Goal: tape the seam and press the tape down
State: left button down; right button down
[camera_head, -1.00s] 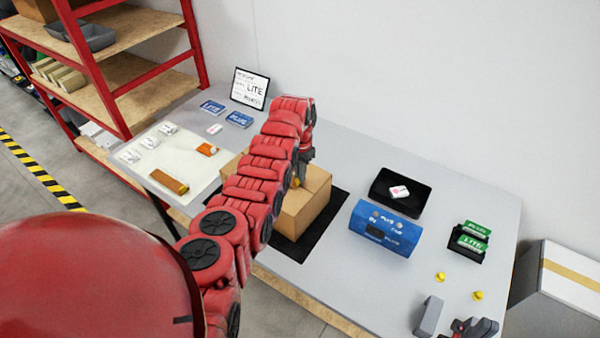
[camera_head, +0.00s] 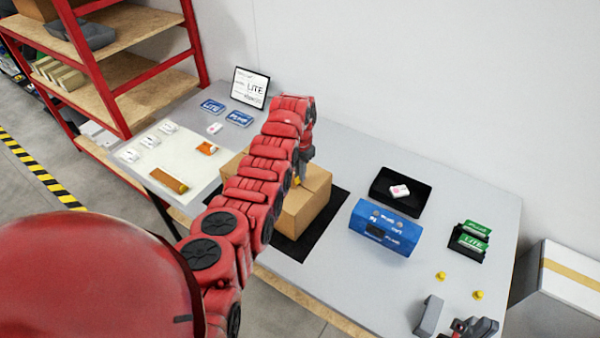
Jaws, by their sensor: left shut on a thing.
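A brown cardboard box (camera_head: 308,205) stands on a black mat (camera_head: 325,240) in the middle of the table. Its top looks closed; my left arm hides much of its top and left side, so I cannot see the whole seam. My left gripper (camera_head: 302,168) points down over the box top and is shut on a small yellow thing (camera_head: 297,180). I cannot tell whether that is tape, or whether it touches the box. My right gripper (camera_head: 472,328) is partly cut off at the bottom edge, and its jaws are unclear.
Right of the box stand a blue device (camera_head: 386,228), a black tray (camera_head: 418,202) with a white piece, and a black holder (camera_head: 462,245) with green cards. Two yellow knobs (camera_head: 478,295) and a grey block (camera_head: 429,315) are near the front. A cream mat (camera_head: 140,165) lies left.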

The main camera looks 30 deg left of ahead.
pick_arm(q)
jog(key=shift+f, duration=0.25)
dwell(0.4)
jog(key=c, duration=0.9)
grip_release()
jog(key=shift+r, duration=0.15)
jog(key=shift+r, duration=3.4)
